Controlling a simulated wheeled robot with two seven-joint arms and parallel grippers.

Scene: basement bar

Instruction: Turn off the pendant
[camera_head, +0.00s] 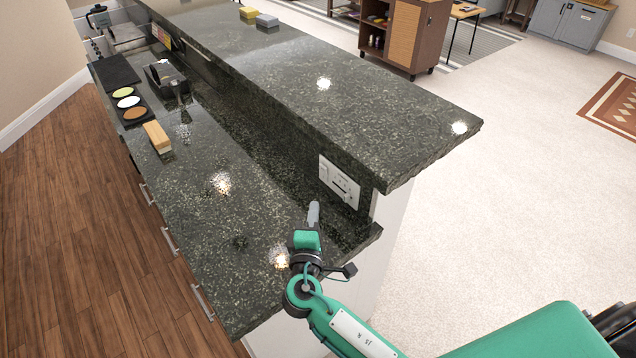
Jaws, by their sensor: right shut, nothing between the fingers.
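A white switch plate (339,182) is set in the dark stone wall between the lower counter and the raised bar top. It has small switches or sliders on it, too small to read. My right gripper (314,212) is shut and empty, its grey fingertips pointing up toward the plate, a little below and left of it in the picture. I cannot tell that it touches the plate. The pendant itself is not in view; only bright reflections show on the stone. My left gripper is not in view.
The raised bar top (350,100) overhangs the plate. On the lower counter (215,215) are a wooden block (157,137), a black tray with coloured discs (129,102) and a dark caddy (166,75). The counter near my right gripper is clear. A wooden cart (405,35) stands behind.

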